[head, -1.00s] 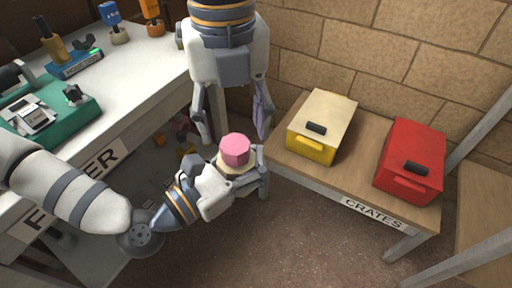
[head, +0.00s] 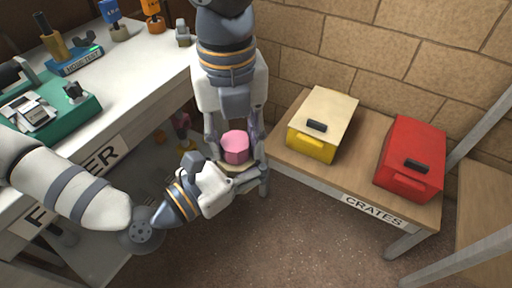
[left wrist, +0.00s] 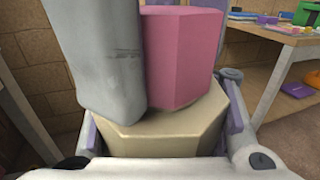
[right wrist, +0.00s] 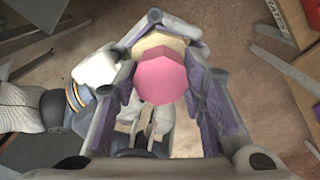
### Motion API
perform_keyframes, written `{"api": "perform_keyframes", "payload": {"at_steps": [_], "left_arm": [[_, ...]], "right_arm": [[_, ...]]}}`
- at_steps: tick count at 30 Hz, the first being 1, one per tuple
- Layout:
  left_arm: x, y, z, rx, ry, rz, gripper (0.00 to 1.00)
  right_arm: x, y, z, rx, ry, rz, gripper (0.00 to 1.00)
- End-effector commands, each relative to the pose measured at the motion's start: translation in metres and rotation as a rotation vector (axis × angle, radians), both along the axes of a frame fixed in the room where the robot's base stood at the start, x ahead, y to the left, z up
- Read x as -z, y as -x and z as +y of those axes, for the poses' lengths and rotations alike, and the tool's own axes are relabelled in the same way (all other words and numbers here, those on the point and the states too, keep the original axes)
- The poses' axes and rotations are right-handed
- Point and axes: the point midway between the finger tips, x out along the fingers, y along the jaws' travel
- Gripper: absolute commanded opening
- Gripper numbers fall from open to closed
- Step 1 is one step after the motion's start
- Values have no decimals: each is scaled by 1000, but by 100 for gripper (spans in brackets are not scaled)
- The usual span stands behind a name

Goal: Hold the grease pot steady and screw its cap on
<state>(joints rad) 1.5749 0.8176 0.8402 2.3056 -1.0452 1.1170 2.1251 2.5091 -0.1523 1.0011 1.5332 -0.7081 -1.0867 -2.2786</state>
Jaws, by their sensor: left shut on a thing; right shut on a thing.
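The pink faceted cap (head: 236,148) sits on top of the beige grease pot (left wrist: 165,132), upright. In the right wrist view, the cap (right wrist: 162,78) hides most of the pot (right wrist: 158,43). My left gripper (head: 242,172) is shut on the pot from the side, with a finger on either side of it in the left wrist view. My right gripper (head: 235,140) comes from above and is shut on the cap, its fingers on opposite sides. One grey right finger stands against the cap (left wrist: 183,55) in the left wrist view. The thread is hidden.
The white bench (head: 150,65) at left bears a green device (head: 45,105), a blue box (head: 77,60) and several upright tools. A wooden crates table (head: 295,165) at right holds a yellow box (head: 312,146) and a red box (head: 410,185). Pot and cap are above open floor.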

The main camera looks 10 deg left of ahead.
Motion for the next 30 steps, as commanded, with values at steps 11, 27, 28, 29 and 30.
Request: {"api": "perform_keyframes", "payload": {"at_steps": [11, 27, 28, 29, 30], "left_arm": [[0, 0, 1, -3, 1, -1, 0], [0, -1, 1, -3, -1, -1, 0], [0, -1, 1, -3, -1, -1, 0], [0, -1, 1, -3, -1, -1, 0], [0, -1, 1, -3, -1, -1, 0]], "right_arm": [[0, -1, -2, 1303, 5, -10, 4], [2, 1, -2, 1968, 6, -9, 4], [2, 1, -2, 1967, 6, -8, 4], [2, 1, -2, 1967, 7, -8, 40], [2, 1, -2, 1966, 7, -8, 49]]}}
